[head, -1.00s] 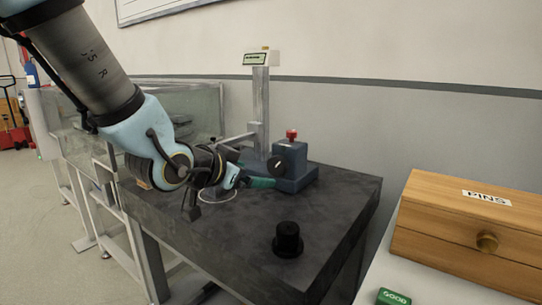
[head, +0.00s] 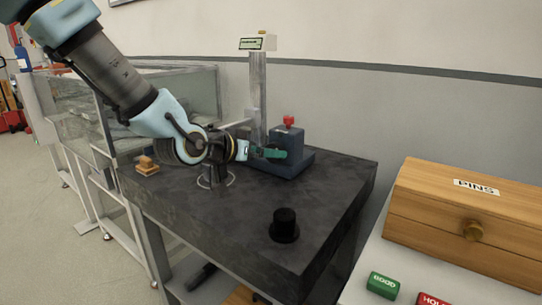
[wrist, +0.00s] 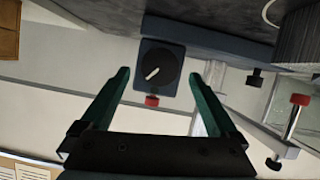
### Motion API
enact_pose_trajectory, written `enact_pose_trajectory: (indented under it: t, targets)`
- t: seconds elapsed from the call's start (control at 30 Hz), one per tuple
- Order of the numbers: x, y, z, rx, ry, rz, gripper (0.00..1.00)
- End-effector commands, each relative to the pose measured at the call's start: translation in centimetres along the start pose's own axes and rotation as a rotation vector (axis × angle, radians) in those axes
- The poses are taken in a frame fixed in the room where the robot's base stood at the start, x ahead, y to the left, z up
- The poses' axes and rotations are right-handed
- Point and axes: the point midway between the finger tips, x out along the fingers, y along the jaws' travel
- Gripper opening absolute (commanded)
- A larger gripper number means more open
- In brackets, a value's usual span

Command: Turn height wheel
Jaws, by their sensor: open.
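The height wheel (wrist: 164,66) is a round black knob with a white line on the face of a dark blue block. The line runs diagonally in the wrist view. The block (head: 290,135) stands at the base of a grey column on a dark stone table. My gripper (wrist: 158,78) is open, its two green fingers on either side of the wheel in the picture, apparently still short of it. In the head view my gripper (head: 268,153) is level with the block's face and hides the wheel.
A red knob (head: 289,121) tops the block. A display (head: 257,43) crowns the column (head: 258,95). A black cylinder (head: 285,225) stands on the table (head: 235,220). A wooden PINS box (head: 440,205) is at right. The table's front right is otherwise clear.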

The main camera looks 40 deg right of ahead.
Motion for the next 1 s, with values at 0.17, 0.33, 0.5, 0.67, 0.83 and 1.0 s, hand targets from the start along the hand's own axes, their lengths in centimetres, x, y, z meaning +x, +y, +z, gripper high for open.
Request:
enact_pose_trajectory:
  t: [0.17,0.33,0.5,0.67,0.83,1.0]
  targets:
    - [2.4,0.1,0.0,-0.001,-0.001,0.002,0.95]
    - [3.3,0.0,0.1,0.001,-0.002,0.000,0.95]
    - [3.4,0.0,0.0,0.001,-0.002,-0.001,0.95]
    - [3.4,0.0,0.0,0.001,-0.002,-0.001,0.89]
    - [3.4,0.0,0.0,0.001,-0.002,-0.001,0.69]
    - [3.4,0.0,0.0,0.001,-0.002,-0.001,0.50]
